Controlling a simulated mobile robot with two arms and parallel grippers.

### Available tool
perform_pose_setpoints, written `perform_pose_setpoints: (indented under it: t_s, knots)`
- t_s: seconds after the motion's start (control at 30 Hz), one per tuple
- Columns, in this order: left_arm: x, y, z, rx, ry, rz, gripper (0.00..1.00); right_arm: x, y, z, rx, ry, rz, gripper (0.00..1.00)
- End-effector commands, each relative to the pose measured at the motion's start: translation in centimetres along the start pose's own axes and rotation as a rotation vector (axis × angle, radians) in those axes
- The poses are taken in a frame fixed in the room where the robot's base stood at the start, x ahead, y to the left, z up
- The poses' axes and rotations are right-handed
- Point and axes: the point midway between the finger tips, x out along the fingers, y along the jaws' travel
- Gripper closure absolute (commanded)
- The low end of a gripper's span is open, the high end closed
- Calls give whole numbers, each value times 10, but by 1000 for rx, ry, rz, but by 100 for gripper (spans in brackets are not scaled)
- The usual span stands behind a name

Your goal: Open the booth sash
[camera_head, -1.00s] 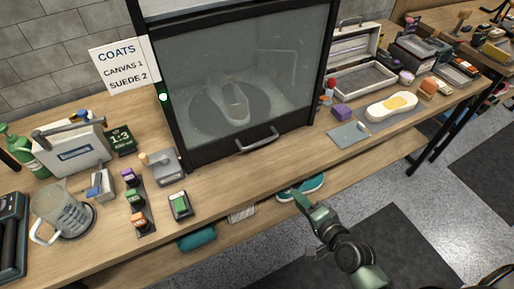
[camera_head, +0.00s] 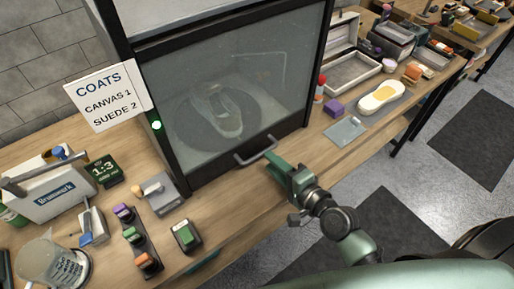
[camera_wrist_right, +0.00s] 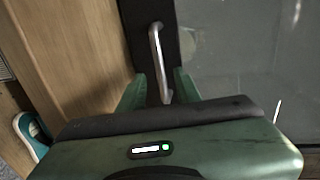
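The booth sash (camera_head: 225,95) is a dark-framed glass panel. It is down, with its bottom rail near the wooden table top. A metal bar handle (camera_head: 255,152) is fixed on its lower rail. A shoe shape (camera_head: 228,112) shows dimly through the glass. My green right gripper (camera_head: 277,163) is just in front of the handle's right end. In the right wrist view, the handle (camera_wrist_right: 157,55) lies ahead of and in line with the gap between the two parted fingers (camera_wrist_right: 160,90). I cannot tell whether they touch it. My left gripper is out of view.
A coats sign (camera_head: 104,97) and a green light (camera_head: 156,125) are at the booth's left.

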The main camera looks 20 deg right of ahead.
Motion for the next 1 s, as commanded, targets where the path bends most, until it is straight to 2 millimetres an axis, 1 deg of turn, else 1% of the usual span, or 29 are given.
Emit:
perform_pose_setpoints:
  t_s: [0.03,0.13,0.2,0.3,0.43,0.6,0.7,0.73,0.83,0.87,1.0]
  knots:
    - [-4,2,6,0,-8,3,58,9,-3,0,0,0,-2,67]
    - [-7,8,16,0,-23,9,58,26,-3,0,0,1,-3,67]
    - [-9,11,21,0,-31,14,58,37,-3,0,0,0,-2,67]
    - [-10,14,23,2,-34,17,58,49,-2,0,0,0,-1,67]
    - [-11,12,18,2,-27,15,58,58,-1,0,-1,1,-1,67]
    - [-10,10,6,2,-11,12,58,60,0,0,-2,0,0,67]
    - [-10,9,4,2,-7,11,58,60,0,0,-2,0,0,67]
    - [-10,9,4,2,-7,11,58,60,0,0,-2,0,0,69]
    - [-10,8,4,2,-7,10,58,60,0,0,-2,0,0,97]
    - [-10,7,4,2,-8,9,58,60,0,0,-2,0,0,100]
    - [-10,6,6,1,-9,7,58,60,0,0,-2,0,0,100]
